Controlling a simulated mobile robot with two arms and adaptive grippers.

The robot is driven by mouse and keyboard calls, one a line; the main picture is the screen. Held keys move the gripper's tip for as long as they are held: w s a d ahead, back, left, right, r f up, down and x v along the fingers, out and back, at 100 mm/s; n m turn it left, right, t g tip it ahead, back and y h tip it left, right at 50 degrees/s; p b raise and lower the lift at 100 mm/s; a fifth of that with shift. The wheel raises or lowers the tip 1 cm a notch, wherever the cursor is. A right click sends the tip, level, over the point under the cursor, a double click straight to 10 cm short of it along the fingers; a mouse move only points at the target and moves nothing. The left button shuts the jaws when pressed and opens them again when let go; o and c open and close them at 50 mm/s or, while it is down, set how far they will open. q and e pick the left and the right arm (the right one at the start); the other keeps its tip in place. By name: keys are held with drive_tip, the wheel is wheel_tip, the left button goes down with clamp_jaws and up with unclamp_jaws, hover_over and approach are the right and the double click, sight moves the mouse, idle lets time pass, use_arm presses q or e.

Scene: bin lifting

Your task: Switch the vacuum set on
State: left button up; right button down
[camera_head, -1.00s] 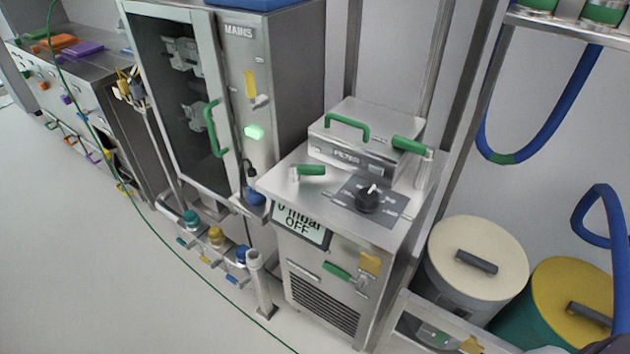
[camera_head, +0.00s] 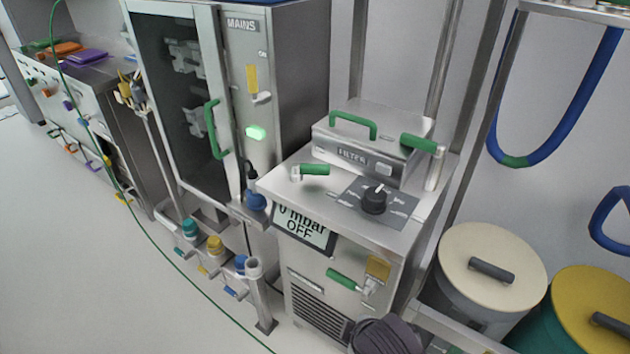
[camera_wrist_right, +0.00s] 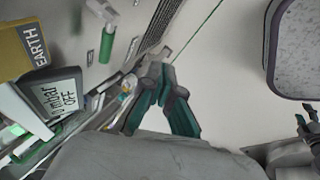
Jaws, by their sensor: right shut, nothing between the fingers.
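The vacuum set (camera_head: 300,262) is a steel unit in the middle of the head view. Its display (camera_head: 303,228) reads "0 mbar OFF" and also shows in the right wrist view (camera_wrist_right: 58,98). A dark knob (camera_head: 374,200) and a green-handled lever (camera_head: 314,170) are on its top. Another green handle (camera_head: 346,279) is on its front beside a yellow plate (camera_head: 378,268). My right gripper (camera_wrist_right: 160,78) is shut and empty, apart from the unit's front; a dark part of my right arm (camera_head: 386,336) shows low in the head view. A dark-and-green shape at the right wrist view's edge may be my left gripper (camera_wrist_right: 308,128).
A steel cabinet marked MAINS (camera_head: 240,30) with a lit green lamp (camera_head: 255,132) stands left of the unit. Cream (camera_head: 490,265) and yellow-lidded (camera_head: 580,310) drums stand right. A green cable (camera_head: 150,235) crosses the open floor.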

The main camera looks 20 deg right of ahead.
drive_tip(key=w+a+r+n+t+h, duration=0.2)
drive_tip(key=w+r+n+t, duration=0.2)
drive_tip(key=w+r+n, duration=0.7)
drive_tip(key=n+t+h, duration=0.2)
drive_tip(key=n+t, duration=0.2)
drive_tip(key=n, duration=0.6)
approach(316, 173)
drive_tip(key=b+x, duration=0.1)
drive_tip(key=x, duration=0.5)
drive_tip(key=shift+f, duration=0.1)
drive_tip(key=shift+w+d, duration=0.1)
drive_tip(key=shift+w, duration=0.4)
